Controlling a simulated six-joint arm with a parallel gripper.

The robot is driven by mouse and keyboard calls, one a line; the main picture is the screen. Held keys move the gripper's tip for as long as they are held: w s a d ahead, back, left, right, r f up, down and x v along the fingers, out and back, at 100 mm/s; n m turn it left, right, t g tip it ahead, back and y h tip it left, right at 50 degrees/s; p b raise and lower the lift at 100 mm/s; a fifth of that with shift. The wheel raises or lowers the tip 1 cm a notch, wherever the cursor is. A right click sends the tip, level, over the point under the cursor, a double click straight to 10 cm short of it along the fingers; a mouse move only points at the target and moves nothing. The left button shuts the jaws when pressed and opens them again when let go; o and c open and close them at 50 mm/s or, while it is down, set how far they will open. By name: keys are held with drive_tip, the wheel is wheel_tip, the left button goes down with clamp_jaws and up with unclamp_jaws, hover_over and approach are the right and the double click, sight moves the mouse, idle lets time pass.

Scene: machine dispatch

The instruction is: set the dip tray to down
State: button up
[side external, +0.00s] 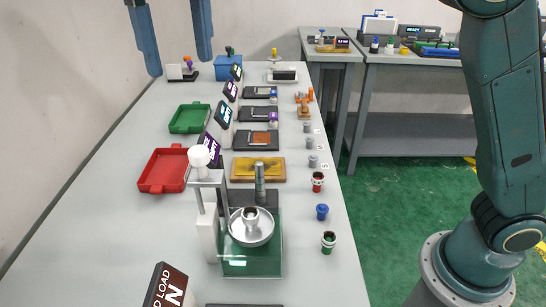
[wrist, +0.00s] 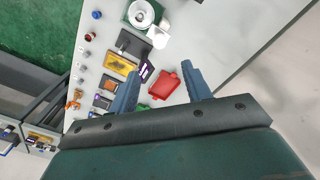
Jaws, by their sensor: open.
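The dip station stands at the near middle of the bench in the side view, with a clear greenish tank (side external: 252,264) and an upright frame topped by a white knob (side external: 199,156). A round metal dish (side external: 264,236), which I take for the dip tray, sits at the tank with a small cup (side external: 250,215) on it. Whether the dish hangs above the tank floor is hard to tell. The dish (wrist: 142,13) and white knob (wrist: 159,38) also show at the top of the wrist view. My gripper (side external: 178,68) is open and empty, high above the bench; its fingers also show in the wrist view (wrist: 160,68).
A red tray (side external: 163,171) and green tray (side external: 190,118) lie left of a row of small stations with tilted displays. A yellow plate (side external: 258,168) lies behind the dip station. Several small capped containers (side external: 322,212) line the right edge. The bench's left strip is clear.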

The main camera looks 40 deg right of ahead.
sight(198, 150)
drive_tip(key=shift+f, duration=0.1)
drive_tip(key=shift+f, duration=6.75)
drive_tip(key=shift+c, duration=0.4)
clamp_jaws()
